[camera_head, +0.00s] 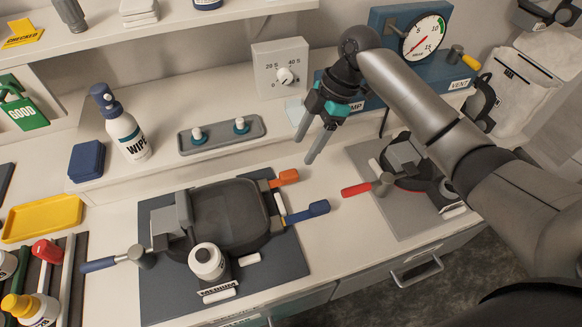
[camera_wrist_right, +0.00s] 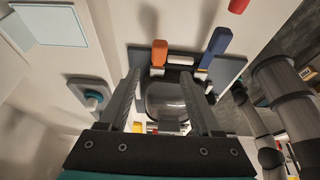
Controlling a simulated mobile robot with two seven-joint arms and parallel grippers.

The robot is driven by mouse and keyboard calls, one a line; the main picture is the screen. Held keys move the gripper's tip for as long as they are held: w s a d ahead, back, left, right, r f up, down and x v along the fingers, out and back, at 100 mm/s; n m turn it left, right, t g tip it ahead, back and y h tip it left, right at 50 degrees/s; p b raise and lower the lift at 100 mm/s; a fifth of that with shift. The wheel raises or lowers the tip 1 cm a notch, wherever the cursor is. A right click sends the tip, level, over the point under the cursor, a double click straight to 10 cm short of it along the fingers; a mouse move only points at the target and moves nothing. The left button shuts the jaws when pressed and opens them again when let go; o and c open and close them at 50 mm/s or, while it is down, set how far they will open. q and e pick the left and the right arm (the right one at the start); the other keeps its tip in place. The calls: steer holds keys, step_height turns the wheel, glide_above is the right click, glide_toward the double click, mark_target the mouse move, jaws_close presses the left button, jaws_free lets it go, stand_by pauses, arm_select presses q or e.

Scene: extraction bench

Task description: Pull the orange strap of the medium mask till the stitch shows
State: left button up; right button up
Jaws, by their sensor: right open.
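The medium mask (camera_head: 232,213) lies on a dark mat (camera_head: 159,305) at the front, beside a label reading MEDIUM. Its orange strap (camera_head: 284,178) sticks out at the upper right, with a blue strap (camera_head: 307,212) below it. My right gripper (camera_head: 309,148) is open and empty, above the bench and up from the orange strap, fingers pointing down. In the right wrist view, the orange strap (camera_wrist_right: 159,52) and the blue strap (camera_wrist_right: 216,46) show beyond the open fingers, not touched. No stitch can be made out on the orange strap. My left gripper is not in view.
A grey tray (camera_head: 222,143) with two white-topped parts sits behind the mask. A second mask (camera_head: 408,160) on a grey mat lies right, with a red-handled part (camera_head: 356,190) near it. A gauge box (camera_head: 386,22) and a dial box (camera_head: 281,69) stand at the back.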

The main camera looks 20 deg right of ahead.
mark_target(289, 173)
steer(key=x, duration=0.8)
steer(key=shift+a+f, duration=0.2)
steer(key=shift+f, duration=0.2)
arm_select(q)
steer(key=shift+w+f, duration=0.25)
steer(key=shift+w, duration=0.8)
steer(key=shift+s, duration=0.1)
arm_select(e)
steer(key=shift+c, duration=1.4)
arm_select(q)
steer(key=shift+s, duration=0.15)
arm_select(e)
jaws_close()
steer(key=shift+w, duration=0.1)
